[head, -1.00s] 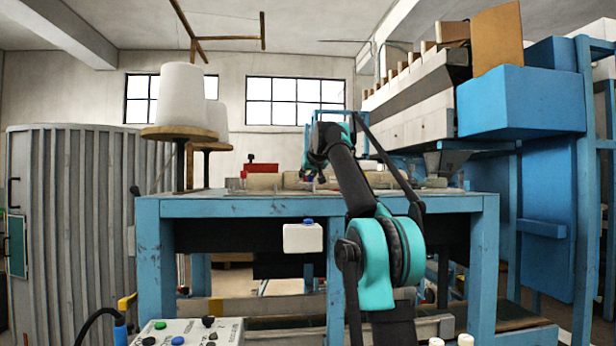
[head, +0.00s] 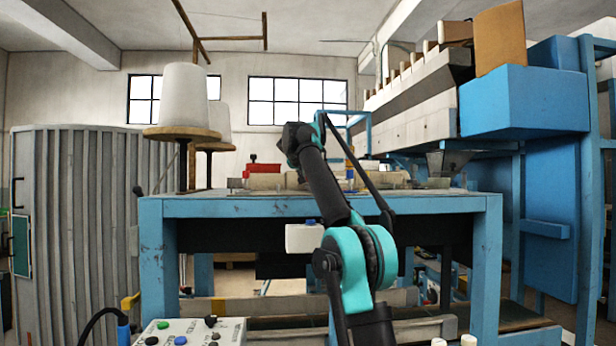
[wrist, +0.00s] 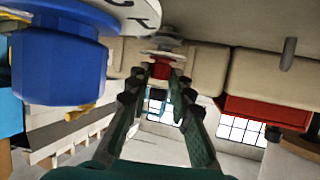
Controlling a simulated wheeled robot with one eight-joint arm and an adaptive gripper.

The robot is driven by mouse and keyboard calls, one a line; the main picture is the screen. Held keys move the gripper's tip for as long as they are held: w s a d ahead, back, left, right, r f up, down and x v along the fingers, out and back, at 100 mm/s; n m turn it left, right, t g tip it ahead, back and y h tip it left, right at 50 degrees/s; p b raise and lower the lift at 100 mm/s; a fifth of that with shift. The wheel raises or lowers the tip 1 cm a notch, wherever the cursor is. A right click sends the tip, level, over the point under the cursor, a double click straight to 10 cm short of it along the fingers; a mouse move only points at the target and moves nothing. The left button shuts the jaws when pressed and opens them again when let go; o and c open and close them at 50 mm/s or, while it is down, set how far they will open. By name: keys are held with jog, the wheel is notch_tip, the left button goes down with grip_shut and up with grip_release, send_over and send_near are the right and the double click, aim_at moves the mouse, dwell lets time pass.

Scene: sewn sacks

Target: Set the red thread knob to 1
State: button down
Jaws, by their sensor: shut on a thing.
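The red thread knob (wrist: 159,71) shows in the wrist view as a small red piece below a grey metal disc stack. My gripper (wrist: 163,78) has its two dark green fingers around it, with the tips close against its sides. The gripper is shut on the knob, and the fingers hide part of it. A white dial plate with black marks (wrist: 135,10) shows at the top edge, only partly in view, so I cannot read the knob's setting. In the head view my arm hides the knob and the gripper.
A large blue knob (wrist: 58,75) stands close to the left of my fingers. A red block (wrist: 265,111) lies to the right along the beige machine body (wrist: 265,75). In the head view a blue table (head: 240,207) stands before me, with thread cones (head: 184,95) at left.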

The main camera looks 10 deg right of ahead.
jog(key=shift+a+m+h, duration=0.1)
jog(key=shift+m+h, duration=0.3)
jog(key=shift+m, duration=0.1)
jog(key=c, duration=1.3)
grip_release()
jog(key=shift+c, duration=0.2)
jog(key=v, duration=1.2)
jog(key=shift+w+a+r, duration=0.1)
